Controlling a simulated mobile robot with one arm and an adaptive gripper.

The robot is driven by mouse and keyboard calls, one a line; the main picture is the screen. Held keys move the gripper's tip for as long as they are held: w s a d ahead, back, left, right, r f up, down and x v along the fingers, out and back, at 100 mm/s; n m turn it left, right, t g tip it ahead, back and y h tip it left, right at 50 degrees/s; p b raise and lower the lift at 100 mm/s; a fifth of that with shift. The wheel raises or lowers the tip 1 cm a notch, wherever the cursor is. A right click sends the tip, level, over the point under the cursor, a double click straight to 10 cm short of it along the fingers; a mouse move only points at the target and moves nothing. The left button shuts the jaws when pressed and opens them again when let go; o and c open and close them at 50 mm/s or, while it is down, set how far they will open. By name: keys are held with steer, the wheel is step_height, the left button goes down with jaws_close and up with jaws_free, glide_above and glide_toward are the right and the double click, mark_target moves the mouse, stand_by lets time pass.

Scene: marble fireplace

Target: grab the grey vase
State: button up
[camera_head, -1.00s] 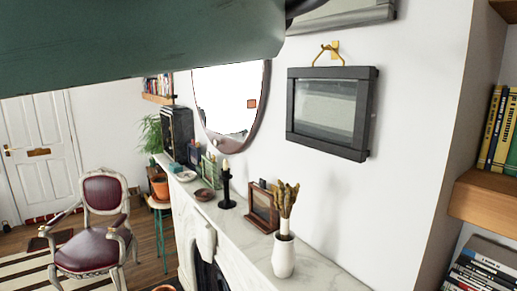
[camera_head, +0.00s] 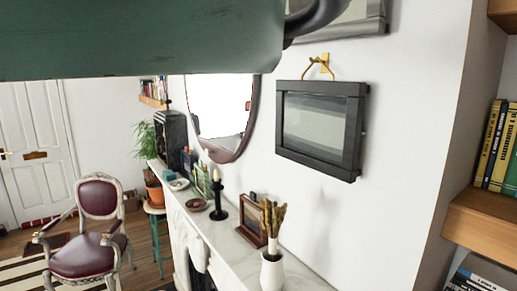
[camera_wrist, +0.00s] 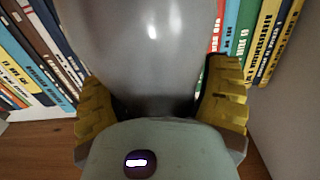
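The grey vase (camera_wrist: 150,50) fills the upper middle of the wrist view. It is smooth and shiny, wide at the top and narrowing downward. My gripper (camera_wrist: 158,95) has its yellow ribbed fingers spread wide, one on each side of the vase's lower part. The fingers are very close to the vase, and I cannot tell whether they touch it. The vase's top is outside the wrist view, and its base is hidden behind the green gripper body. The head view shows neither the gripper nor the grey vase.
Books (camera_wrist: 40,50) stand behind the vase on both sides, above a wooden shelf (camera_wrist: 40,145). A pale wall (camera_wrist: 295,100) is close on the right. In the head view, a mantel (camera_head: 228,238) holds a white vase (camera_head: 272,273) and a candlestick (camera_head: 218,200).

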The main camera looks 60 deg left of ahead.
steer(key=c, duration=1)
steer(key=shift+r, duration=0.15)
